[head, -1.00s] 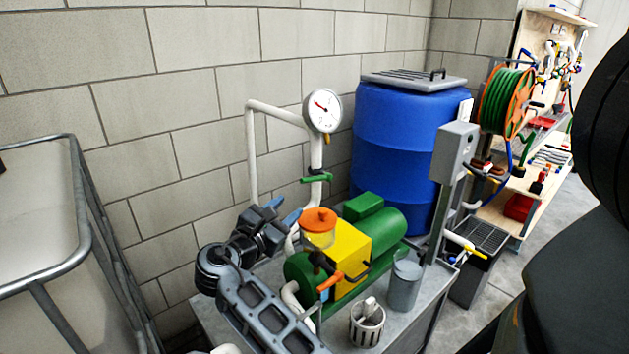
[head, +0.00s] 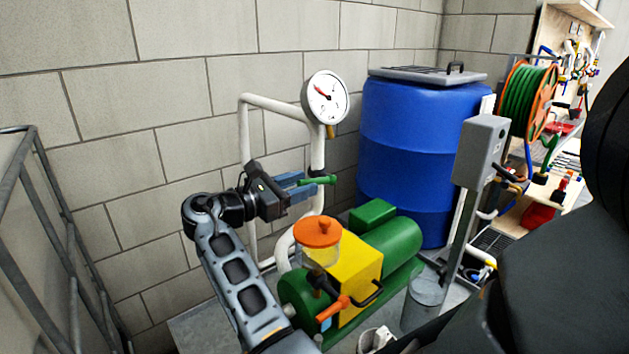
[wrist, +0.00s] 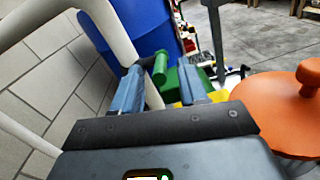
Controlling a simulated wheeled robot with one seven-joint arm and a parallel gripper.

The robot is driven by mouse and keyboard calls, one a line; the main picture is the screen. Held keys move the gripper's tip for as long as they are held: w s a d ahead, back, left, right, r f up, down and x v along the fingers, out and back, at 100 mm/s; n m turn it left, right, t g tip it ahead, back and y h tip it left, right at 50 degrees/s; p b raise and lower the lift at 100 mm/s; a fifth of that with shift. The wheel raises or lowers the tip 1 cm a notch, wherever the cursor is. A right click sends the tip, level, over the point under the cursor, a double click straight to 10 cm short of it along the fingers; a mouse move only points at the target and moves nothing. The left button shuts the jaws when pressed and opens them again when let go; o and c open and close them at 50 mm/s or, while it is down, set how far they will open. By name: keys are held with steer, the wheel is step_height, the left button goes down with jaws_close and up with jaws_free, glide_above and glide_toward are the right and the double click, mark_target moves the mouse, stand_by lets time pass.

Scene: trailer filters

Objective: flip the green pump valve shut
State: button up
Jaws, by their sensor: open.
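The green valve handle (head: 318,180) sticks out sideways from the white upright pipe (head: 317,155), below the gauge. My gripper (head: 303,183) is beside the pipe at the handle's height, with its blue-grey fingers close to the handle. In the wrist view, my gripper (wrist: 160,90) has its fingers spread apart with nothing clamped. The rounded green handle (wrist: 160,68) shows between the fingers, nearer the left one, by the white pipe. Whether a finger touches it I cannot tell. The valve body is partly hidden behind the fingers.
Below stands the green and yellow pump (head: 360,265) with an orange-capped clear bowl (head: 317,232); the cap is close on the right in the wrist view (wrist: 275,110). A round gauge (head: 325,97) tops the pipe. A blue barrel (head: 420,150) and block wall are behind.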

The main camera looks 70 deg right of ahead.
mark_target(322, 178)
steer(key=shift+x, duration=2)
steer(key=shift+c, duration=0.2)
jaws_close()
